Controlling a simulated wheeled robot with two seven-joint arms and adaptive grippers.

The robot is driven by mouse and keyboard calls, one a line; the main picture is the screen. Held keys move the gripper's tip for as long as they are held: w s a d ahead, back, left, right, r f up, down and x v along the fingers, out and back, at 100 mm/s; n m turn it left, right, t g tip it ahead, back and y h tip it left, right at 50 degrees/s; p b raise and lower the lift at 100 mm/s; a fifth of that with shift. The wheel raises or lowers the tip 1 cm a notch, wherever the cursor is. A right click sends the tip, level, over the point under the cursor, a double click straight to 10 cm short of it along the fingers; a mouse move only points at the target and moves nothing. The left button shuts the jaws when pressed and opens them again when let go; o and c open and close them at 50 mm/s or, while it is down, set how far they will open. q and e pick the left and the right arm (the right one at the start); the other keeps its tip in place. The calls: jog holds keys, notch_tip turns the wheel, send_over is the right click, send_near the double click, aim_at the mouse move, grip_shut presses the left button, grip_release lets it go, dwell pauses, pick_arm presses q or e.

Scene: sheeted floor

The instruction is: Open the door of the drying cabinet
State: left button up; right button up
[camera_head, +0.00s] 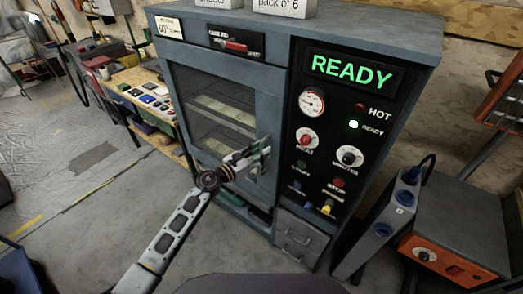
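The grey-blue drying cabinet (365,30) stands ahead, with a lit green READY sign (352,70) on its black control panel. Its windowed door (263,105) is on the left of the front and looks shut; wire shelves show through the glass. My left gripper (264,152) is at the right edge of the door, about mid-height, where the handle seems to be. The gripper covers most of the handle, so whether its fingers are closed around it is unclear. My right gripper is out of view.
Boxes (284,7) stand on top of the cabinet. A workbench (140,76) with small items is at the left. A grey and orange unit (450,235) and a blue-grey socket post (385,220) stand at the right. Sheeted floor (75,215) is open at the lower left.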

pick_arm(q)
jog(key=shift+w+d, duration=0.2)
jog(key=shift+d, duration=0.05)
grip_shut()
dwell(0.3)
